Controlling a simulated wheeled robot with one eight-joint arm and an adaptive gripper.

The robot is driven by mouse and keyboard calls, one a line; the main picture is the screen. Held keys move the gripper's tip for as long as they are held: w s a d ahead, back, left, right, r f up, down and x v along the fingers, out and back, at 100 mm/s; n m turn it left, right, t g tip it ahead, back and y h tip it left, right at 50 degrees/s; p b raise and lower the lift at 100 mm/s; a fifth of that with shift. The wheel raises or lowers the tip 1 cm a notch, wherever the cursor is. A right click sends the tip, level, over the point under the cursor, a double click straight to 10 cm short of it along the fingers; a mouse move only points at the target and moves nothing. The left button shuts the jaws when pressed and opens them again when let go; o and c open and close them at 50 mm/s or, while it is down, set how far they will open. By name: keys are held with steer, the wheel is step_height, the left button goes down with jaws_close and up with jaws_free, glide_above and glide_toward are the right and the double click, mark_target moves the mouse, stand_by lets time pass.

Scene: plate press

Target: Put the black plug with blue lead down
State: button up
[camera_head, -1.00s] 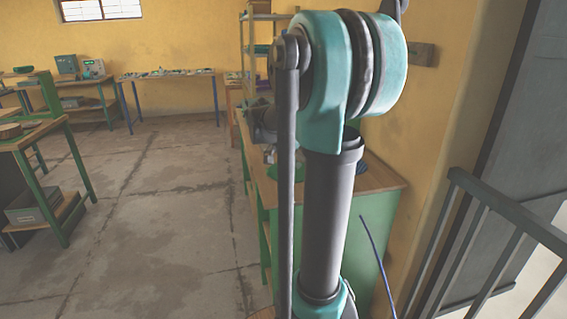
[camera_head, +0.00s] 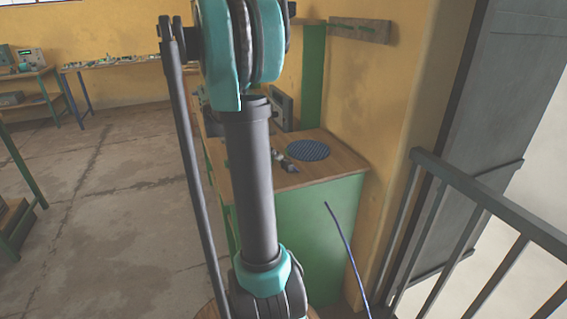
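A thin dark-blue line, which looks like a lead (camera_head: 347,248), rises in a slight curve in front of the green bench's end panel. Its lower end leaves the bottom of the picture. I cannot make out a black plug on it or anywhere else. My arm fills the middle of the view. Small grey and dark parts (camera_head: 285,162) show just right of my arm, over the bench top beside a dark disc (camera_head: 308,150); they may be my gripper. They are too small and too covered to show fingers or anything held.
The wood-topped green bench (camera_head: 325,170) stands against the yellow wall. A grey railing (camera_head: 485,209) and dark door are at the right. Open concrete floor (camera_head: 115,190) lies to the left. More benches with equipment (camera_head: 30,61) stand at the far left.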

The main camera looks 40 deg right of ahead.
mark_target(285, 159)
steer(key=shift+x, duration=3.35)
steer(key=shift+s+a, duration=0.1)
steer(key=shift+c, duration=0.2)
steer(key=c, duration=1.4)
steer(key=shift+r, duration=0.1)
